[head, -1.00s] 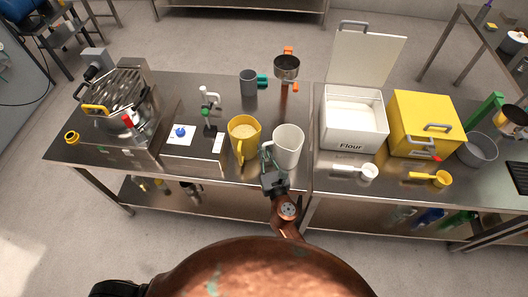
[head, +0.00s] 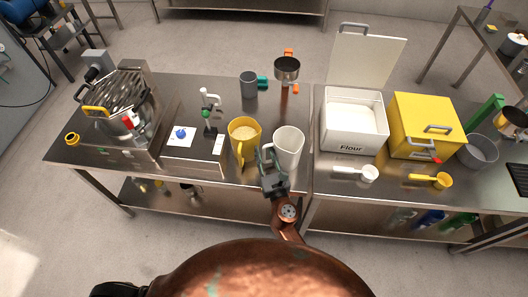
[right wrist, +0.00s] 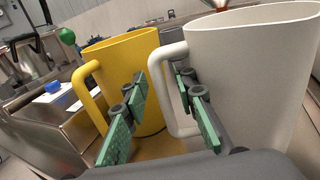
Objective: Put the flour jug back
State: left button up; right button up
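A white jug (head: 288,150) stands upright on the metal table; it fills the right side of the right wrist view (right wrist: 255,75), and its handle points left. My right gripper (head: 267,159) is at this handle. In the right wrist view its green-padded fingers (right wrist: 162,108) are apart, one on each side of the white handle, with gaps visible. A yellow jug (head: 244,136) with pale contents stands just left of the white jug; it also shows in the right wrist view (right wrist: 135,70). My left gripper is not in view.
An open white bin labelled Flour (head: 352,136) stands right of the jugs, beside a closed yellow bin (head: 425,118). A white scoop (head: 366,174) and a yellow scoop (head: 440,180) lie in front. A grey box-like unit (head: 197,150) is left of the yellow jug.

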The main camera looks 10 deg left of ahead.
jog(key=v, duration=1.2)
